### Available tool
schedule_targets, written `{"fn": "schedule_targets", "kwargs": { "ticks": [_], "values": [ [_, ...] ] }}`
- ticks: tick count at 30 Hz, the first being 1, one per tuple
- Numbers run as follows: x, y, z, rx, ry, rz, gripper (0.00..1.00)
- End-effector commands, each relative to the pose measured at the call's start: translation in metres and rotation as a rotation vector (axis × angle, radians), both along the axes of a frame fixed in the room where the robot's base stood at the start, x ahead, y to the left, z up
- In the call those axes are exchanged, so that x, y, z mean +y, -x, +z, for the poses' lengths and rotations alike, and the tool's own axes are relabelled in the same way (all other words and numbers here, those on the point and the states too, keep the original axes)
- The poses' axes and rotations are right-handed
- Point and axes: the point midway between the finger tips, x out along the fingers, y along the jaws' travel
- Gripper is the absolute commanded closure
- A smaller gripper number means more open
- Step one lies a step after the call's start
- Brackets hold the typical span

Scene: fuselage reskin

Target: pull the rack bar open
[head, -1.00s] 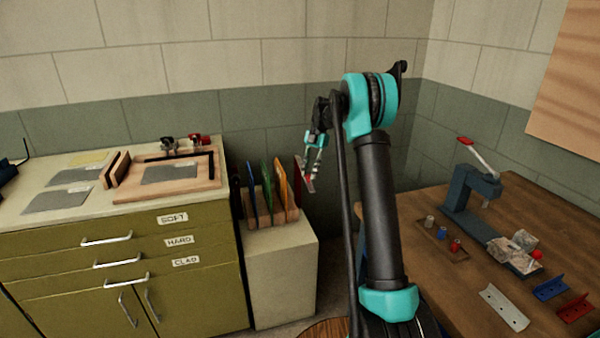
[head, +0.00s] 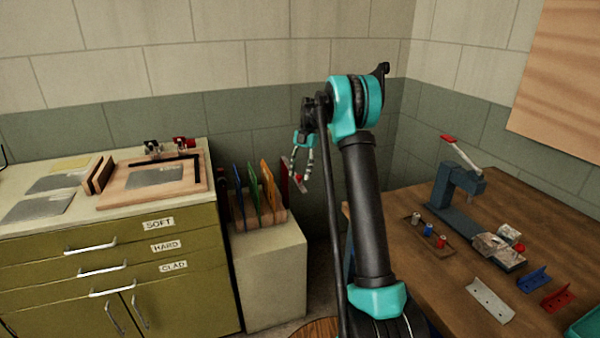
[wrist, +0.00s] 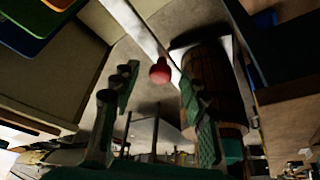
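The rack (head: 262,222) stands on a pale block with blue, green, orange and red upright panels in it. A red round knob (wrist: 160,71) shows in the wrist view, and a pale strip runs toward it. I cannot tell for sure that this is the rack bar. My gripper (head: 299,178) is at the right end of the rack, pointing down. It also shows in the wrist view (wrist: 160,108), with its two fingers apart and the knob seen between them, beyond the tips. I see no contact with the knob. The bar itself is not clear in the head view.
An olive drawer cabinet (head: 120,262) stands left, with a wooden board (head: 122,198) on top. A brown workbench (head: 410,262) with a blue lever tool (head: 452,200) is at the right. A round wooden top (head: 316,331) is low in front. The wall is close behind.

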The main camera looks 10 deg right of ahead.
Motion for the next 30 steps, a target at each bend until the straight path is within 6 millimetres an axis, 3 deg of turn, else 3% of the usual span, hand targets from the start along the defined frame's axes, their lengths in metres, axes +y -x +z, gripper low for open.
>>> {"fn": "schedule_targets", "kwargs": {
  "ticks": [8, 21, 30],
  "values": [
    [-0.002, -0.003, 0.008, 0.0, 0.0, 0.0, 0.56],
    [-0.021, -0.028, 0.084, 0.0, 0.0, -0.001, 0.56],
    [-0.027, -0.037, 0.109, 0.0, 0.0, 0.0, 0.56]
  ]
}}
